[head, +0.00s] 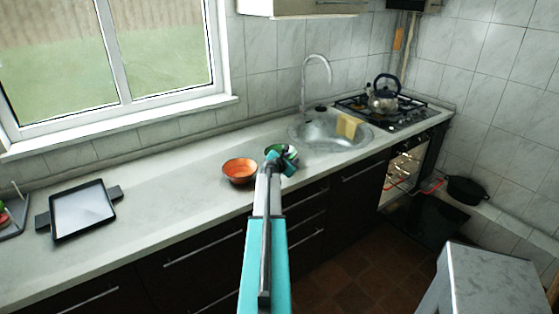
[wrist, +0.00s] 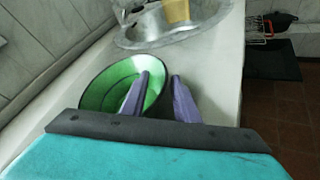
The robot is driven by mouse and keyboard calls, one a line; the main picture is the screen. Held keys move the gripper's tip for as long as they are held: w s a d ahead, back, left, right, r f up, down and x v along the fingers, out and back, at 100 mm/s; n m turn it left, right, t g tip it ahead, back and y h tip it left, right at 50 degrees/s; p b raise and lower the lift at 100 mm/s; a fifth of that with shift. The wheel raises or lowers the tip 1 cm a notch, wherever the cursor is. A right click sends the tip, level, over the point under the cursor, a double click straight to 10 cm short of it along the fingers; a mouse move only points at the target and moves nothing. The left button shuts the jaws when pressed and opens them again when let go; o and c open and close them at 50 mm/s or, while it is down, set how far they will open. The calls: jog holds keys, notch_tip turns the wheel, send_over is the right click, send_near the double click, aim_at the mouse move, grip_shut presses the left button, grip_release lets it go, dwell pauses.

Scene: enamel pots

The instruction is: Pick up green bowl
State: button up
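The green bowl (wrist: 105,88) stands on the counter, green inside with a dark outside. In the head view the green bowl (head: 289,151) is partly hidden behind my gripper (head: 275,159). In the wrist view my gripper (wrist: 160,78) has its two purple fingers apart, with a gap between them. The left finger overlaps the bowl's inside and the right finger is just past its right rim, so the near right rim appears between them. I cannot tell whether either finger touches the bowl.
An orange bowl (head: 240,170) stands just left of the green one. The sink (head: 325,137) with a yellow cloth (head: 348,125) lies behind and right. A kettle (head: 384,98) stands on the stove. A black-framed tray (head: 82,210) is at the left. Counter between tray and orange bowl is clear.

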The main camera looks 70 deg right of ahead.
jog(key=shift+d, duration=0.1)
dwell(0.5)
grip_shut()
jog(key=shift+r, duration=0.8)
jog(key=shift+r+b, duration=0.45)
jog(key=shift+r, duration=0.5)
jog(key=s+a+r+b, duration=0.1)
jog(key=s+a+b, duration=0.2)
jog(key=a, duration=1.2)
jog(key=shift+s+r, duration=0.2)
jog(key=shift+s, duration=1.05)
